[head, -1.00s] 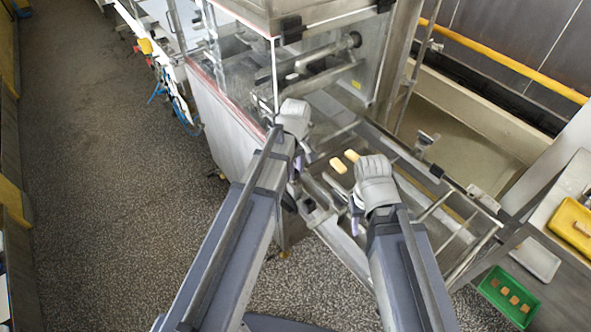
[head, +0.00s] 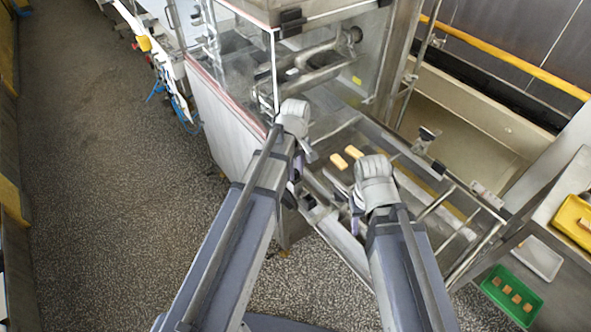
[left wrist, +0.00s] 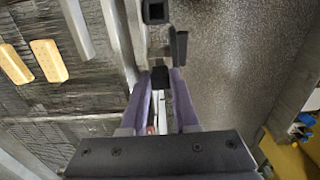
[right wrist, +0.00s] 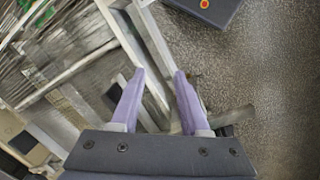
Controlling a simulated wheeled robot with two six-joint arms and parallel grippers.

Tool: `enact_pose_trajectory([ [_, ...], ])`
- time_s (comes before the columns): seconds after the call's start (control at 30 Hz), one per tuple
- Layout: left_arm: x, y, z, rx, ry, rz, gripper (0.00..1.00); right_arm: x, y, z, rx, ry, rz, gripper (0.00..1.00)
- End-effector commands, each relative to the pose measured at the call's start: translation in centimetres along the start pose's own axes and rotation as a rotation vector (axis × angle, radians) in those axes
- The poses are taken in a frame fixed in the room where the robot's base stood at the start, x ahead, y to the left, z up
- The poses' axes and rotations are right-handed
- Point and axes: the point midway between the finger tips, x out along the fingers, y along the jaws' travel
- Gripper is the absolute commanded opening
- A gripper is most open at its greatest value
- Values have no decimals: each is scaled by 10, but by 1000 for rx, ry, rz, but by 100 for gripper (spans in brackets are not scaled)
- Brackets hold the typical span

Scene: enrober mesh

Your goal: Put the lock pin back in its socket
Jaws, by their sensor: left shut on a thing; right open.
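My left gripper (head: 309,157) is at the near side rail of the mesh belt frame. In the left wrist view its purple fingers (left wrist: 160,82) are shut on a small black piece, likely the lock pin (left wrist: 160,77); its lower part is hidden. A black square fitting with an opening (left wrist: 155,11), possibly the socket, lies just beyond the fingertips, apart from the held piece. A dark upright part (left wrist: 179,47) stands beside it. My right gripper (head: 354,208) is open and empty beside the rail; its purple fingers (right wrist: 158,82) are spread in the right wrist view.
Two pale bars (head: 338,162) lie on the mesh belt between my grippers. The clear-walled machine housing (head: 250,75) stands behind. A green tray (head: 511,296) and a yellow tray (head: 575,222) are at the right. Open speckled floor (head: 110,200) lies to the left.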

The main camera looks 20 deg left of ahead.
Motion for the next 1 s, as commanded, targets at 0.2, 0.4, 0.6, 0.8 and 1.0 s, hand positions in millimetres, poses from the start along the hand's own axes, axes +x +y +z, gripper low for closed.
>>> enact_pose_trajectory([
  [0.2,4,0,0,0,0,0,0,4,0,0,0,0,0,45],
  [0.4,7,0,0,0,0,0,0,7,-1,0,0,0,0,45],
  [0.6,9,0,0,0,0,0,0,8,-1,0,0,0,0,45],
  [0.8,8,0,0,0,0,0,0,8,-1,0,0,0,0,45],
  [1.0,8,0,0,0,0,0,50,8,-1,0,0,0,0,45],
])
